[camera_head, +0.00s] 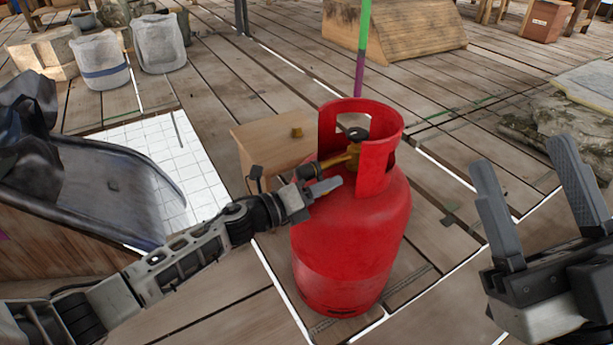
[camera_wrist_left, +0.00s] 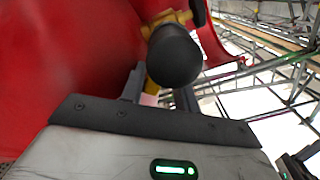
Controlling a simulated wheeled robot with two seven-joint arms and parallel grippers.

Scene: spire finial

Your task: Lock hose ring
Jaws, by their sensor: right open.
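A red gas cylinder (camera_head: 350,240) stands upright on the planks, with a brass valve (camera_head: 345,158) inside its collar. The valve (camera_wrist_left: 170,18) also shows in the left wrist view, behind a dark, rounded fitting (camera_wrist_left: 174,55) that may be the hose ring. My left gripper (camera_head: 325,187) is at the cylinder's left shoulder, just below the valve. In the left wrist view its fingers (camera_wrist_left: 160,92) stand apart below the fitting, with something yellowish between them. The fitting partly hides them, so I cannot tell if they grip. My right gripper (camera_head: 525,155) is open and empty, right of the cylinder.
A green and purple pole (camera_head: 362,50) rises behind the cylinder. Stone slabs (camera_head: 575,125) lie at right. Planks between cylinder and right gripper are clear.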

